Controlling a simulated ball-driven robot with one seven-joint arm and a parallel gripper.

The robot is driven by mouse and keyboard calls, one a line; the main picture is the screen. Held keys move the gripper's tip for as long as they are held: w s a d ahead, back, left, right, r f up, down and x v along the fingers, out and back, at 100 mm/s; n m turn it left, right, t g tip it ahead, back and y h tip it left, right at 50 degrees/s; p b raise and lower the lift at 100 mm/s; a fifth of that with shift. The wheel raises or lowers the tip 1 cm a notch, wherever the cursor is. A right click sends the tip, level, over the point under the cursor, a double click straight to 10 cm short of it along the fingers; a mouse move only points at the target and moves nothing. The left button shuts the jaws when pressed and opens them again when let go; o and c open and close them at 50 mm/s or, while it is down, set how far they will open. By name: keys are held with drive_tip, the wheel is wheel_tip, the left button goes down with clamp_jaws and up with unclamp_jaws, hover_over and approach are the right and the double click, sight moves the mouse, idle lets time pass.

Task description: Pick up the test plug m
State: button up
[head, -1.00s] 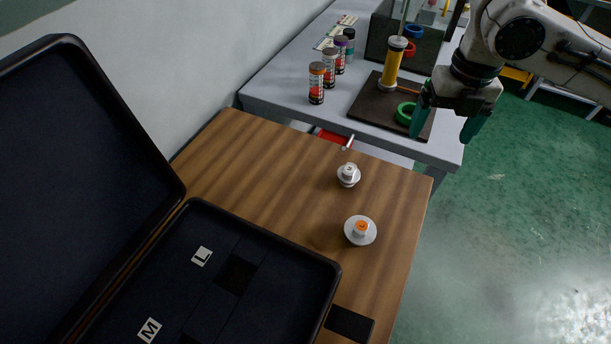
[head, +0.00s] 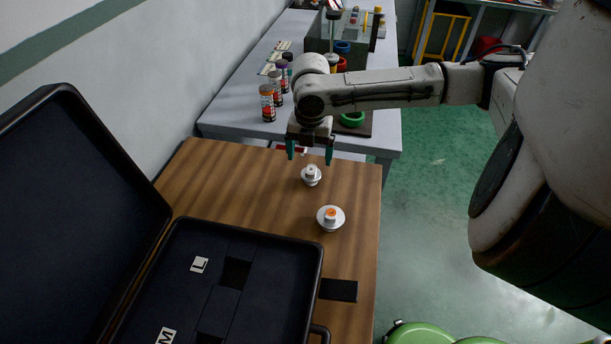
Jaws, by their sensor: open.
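Two test plugs stand on the wooden table; no letter on either is readable, so I cannot tell which is plug m. One is a silver plug with a pale top (head: 311,176), farther back. The other is a wider silver plug with an orange top (head: 331,218), nearer and slightly right. My gripper (head: 310,156) is open and empty, pointing down. Its green fingertips show just above and behind the pale-topped plug in the picture, apart from it.
An open black case (head: 265,228) with slots marked L and M lies at the table's left front. A dark flat pad (head: 338,290) lies right of it. Behind, a grey bench (head: 235,110) holds several cans (head: 268,103) and a green ring (head: 352,119).

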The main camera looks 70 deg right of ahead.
sight(311, 169)
drive_tip(key=shift+s+d+f+p, duration=0.1)
drive_tip(key=shift+f+p, duration=0.2)
drive_tip(key=shift+f, duration=1.5)
drive_tip(key=shift+s+d+f+p, duration=0.1)
drive_tip(key=shift+f+p, duration=0.2)
drive_tip(key=shift+f, duration=1.45)
drive_tip(key=c, duration=1.2)
